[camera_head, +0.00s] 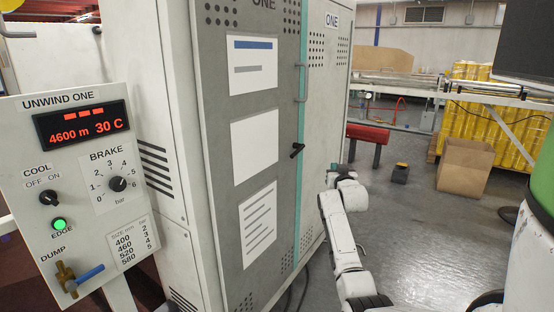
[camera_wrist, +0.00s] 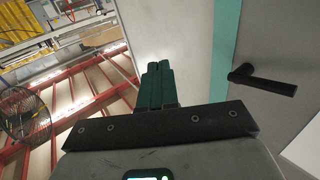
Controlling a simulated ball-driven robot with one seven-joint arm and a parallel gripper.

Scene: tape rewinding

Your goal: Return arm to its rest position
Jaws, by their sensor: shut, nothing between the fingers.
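My gripper (camera_wrist: 156,72) shows in the wrist view with its two dark green fingers together and nothing between them. It is in front of the grey cabinet, left of the black door handle (camera_wrist: 262,80) and apart from it in the picture. In the head view my white arm (camera_head: 340,230) is bent in front of the cabinet's right side, with its upper end right of the door handle (camera_head: 297,150). I cannot make out the fingers there. The cabinet (camera_head: 215,140) stands with its doors shut.
A control panel (camera_head: 75,185) with a lit display, knobs and a blue-handled valve (camera_head: 85,275) stands at the left. Yellow rolls (camera_head: 480,115), a cardboard box (camera_head: 465,168) and a red bench (camera_head: 367,135) are behind at the right. A fan (camera_wrist: 25,118) shows in the wrist view.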

